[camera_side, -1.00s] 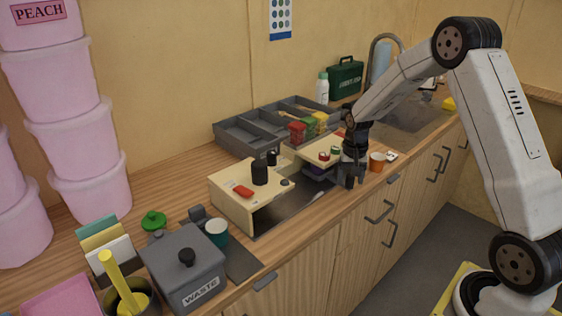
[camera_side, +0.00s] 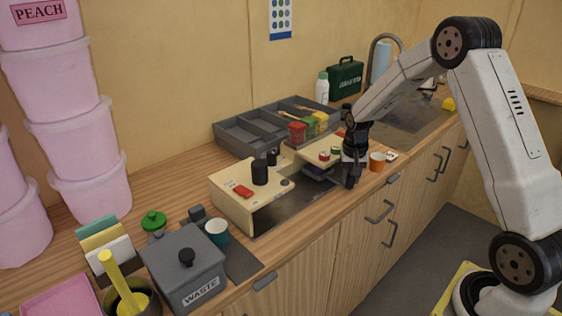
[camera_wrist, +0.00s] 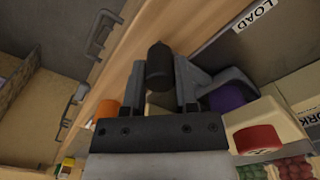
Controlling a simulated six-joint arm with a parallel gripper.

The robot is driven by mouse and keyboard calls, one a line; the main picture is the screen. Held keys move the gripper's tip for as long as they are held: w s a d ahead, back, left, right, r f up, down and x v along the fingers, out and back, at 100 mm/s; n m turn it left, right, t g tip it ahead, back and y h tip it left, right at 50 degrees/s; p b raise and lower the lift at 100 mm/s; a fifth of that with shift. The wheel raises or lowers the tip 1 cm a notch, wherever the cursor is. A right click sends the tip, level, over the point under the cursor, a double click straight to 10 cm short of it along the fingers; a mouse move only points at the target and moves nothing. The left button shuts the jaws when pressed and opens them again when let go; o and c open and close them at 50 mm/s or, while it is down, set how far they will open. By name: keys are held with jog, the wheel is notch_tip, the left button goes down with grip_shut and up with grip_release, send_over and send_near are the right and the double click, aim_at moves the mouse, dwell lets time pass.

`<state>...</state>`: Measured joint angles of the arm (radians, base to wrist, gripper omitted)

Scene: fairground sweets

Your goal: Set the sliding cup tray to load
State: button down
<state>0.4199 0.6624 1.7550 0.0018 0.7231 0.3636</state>
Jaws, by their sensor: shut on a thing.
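The sliding cup tray (camera_side: 316,176) is mostly hidden under the right-hand cream shelf; dark purple cups show on it. A purple cup (camera_wrist: 230,97) shows to the right of my fingers in the wrist view. My gripper (camera_side: 352,180) is at the counter's front side, right of the tray. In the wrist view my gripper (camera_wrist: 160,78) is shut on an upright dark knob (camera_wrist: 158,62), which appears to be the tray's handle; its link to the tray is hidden. A LOAD label (camera_wrist: 255,14) and a WORK label (camera_wrist: 300,126) lie to the right.
An orange cup (camera_side: 377,161) stands close to my gripper on the right. Red-capped and green-capped pots sit on the shelf (camera_side: 313,150) just left of it. The cream stand (camera_side: 228,202), a grey divided tray (camera_side: 237,140) and the waste bin (camera_side: 185,262) are farther left.

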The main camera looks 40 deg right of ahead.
dwell(0.8)
jog(key=a, duration=1.1)
jog(key=shift+a, duration=0.3)
jog(key=shift+c, duration=1.9)
grip_release()
jog(key=shift+r, duration=0.15)
notch_tip(320, 180, up, 8)
jog(key=shift+f, duration=0.2)
